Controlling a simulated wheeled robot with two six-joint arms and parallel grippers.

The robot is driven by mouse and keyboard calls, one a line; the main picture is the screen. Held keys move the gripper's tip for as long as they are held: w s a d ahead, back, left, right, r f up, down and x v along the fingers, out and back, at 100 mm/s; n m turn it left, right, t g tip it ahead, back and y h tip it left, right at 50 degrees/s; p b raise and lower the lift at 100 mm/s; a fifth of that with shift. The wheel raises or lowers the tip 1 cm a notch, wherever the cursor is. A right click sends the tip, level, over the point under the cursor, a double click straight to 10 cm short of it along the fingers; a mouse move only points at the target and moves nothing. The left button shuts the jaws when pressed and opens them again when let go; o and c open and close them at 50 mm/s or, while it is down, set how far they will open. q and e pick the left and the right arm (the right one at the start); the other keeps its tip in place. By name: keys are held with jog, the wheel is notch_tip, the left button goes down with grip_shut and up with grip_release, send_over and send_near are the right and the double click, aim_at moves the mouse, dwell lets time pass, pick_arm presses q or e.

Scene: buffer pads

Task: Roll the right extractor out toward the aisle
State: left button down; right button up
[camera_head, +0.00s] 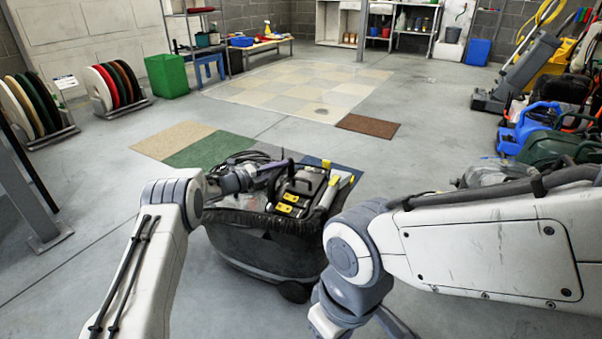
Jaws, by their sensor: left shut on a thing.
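A dark grey wheeled machine (265,250), seemingly an extractor, stands on the concrete in front of me. It has a black top with yellow labels, and a dark wheel shows at its lower right. My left gripper (246,178) reaches over its left side and is shut on a part of its top; the fingertips are hard to make out among the dark parts. My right arm bends down just right of the machine. My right gripper (360,324) is partly seen at the bottom edge, and its finger opening cannot be made out.
Coloured floor samples (205,150) lie just beyond the machine, with a brown mat (368,126) farther right. Blue (530,125) and green (550,147) machines line the right side. Round pads stand on racks (113,88) at the left. Bare concrete lies between.

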pick_arm(q)
jog(key=a, duration=0.1)
jog(key=w+a, duration=0.1)
jog(key=a, duration=0.1)
jog(key=shift+w+f, duration=0.2)
pick_arm(e)
jog(key=shift+w+a+f, duration=0.15)
jog(key=shift+w+a, duration=0.15)
jog(key=shift+w, duration=0.35)
pick_arm(q)
jog(key=shift+d, duration=0.15)
jog(key=c, duration=0.6)
grip_release()
jog(key=shift+d, duration=0.1)
jog(key=shift+d+r, duration=0.1)
jog(key=shift+r, duration=0.05)
jog(key=p+v, duration=0.4)
jog(key=v, duration=0.5)
jog(key=shift+s+a+r+p, duration=0.1)
jog(key=shift+s+a+p, duration=0.15)
jog(key=shift+a+p, duration=0.1)
jog(key=shift+s+a, duration=0.2)
jog(key=shift+s, duration=0.05)
pick_arm(e)
notch_tip(320, 180, up, 5)
